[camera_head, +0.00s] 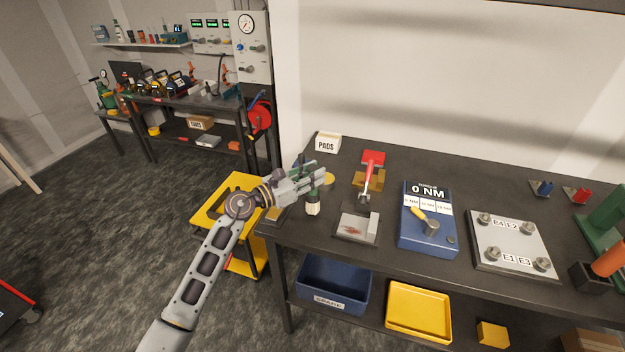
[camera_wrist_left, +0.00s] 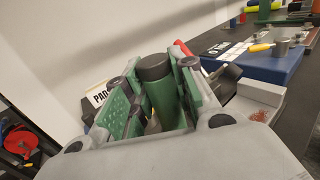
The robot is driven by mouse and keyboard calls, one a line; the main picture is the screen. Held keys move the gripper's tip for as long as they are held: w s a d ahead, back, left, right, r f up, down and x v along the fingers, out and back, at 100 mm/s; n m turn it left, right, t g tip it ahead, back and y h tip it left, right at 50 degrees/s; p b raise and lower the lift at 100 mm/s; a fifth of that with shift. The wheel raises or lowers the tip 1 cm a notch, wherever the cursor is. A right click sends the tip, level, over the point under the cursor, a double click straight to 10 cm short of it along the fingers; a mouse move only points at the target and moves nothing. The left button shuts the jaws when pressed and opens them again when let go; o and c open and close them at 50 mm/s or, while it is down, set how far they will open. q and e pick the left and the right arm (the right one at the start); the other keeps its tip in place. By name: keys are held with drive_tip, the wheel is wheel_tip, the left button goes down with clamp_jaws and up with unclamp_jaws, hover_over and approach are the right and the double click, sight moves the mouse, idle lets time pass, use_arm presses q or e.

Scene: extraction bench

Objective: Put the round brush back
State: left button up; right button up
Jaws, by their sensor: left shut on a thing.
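My left gripper (camera_head: 318,177) is over the left end of the bench. It is shut on the round brush, which has a green handle and a pale bristle end (camera_head: 313,209) pointing down. In the left wrist view, the brush's green handle (camera_wrist_left: 163,98) with its dark cap stands between the green finger pads. The bristle end shows below the fingers in the head view; I cannot tell whether it touches the bench top. A round yellow thing (camera_head: 328,178) is partly hidden behind the fingers. My right gripper is not in view.
A PADS box (camera_head: 327,143) stands at the back left of the bench. A red-handled fixture (camera_head: 372,160), a grey plate block (camera_head: 352,228) and a blue torque meter (camera_head: 427,240) are to the right. A yellow cart (camera_head: 243,265) stands beyond the bench's left edge.

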use_arm(q)
drive_tip(key=shift+f, duration=0.95)
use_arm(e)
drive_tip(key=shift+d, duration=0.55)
use_arm(q)
drive_tip(key=shift+f, duration=0.15)
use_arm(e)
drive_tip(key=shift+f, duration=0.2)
use_arm(q)
drive_tip(key=o, duration=1)
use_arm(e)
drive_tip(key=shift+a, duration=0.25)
use_arm(q)
drive_tip(key=shift+r, duration=0.2)
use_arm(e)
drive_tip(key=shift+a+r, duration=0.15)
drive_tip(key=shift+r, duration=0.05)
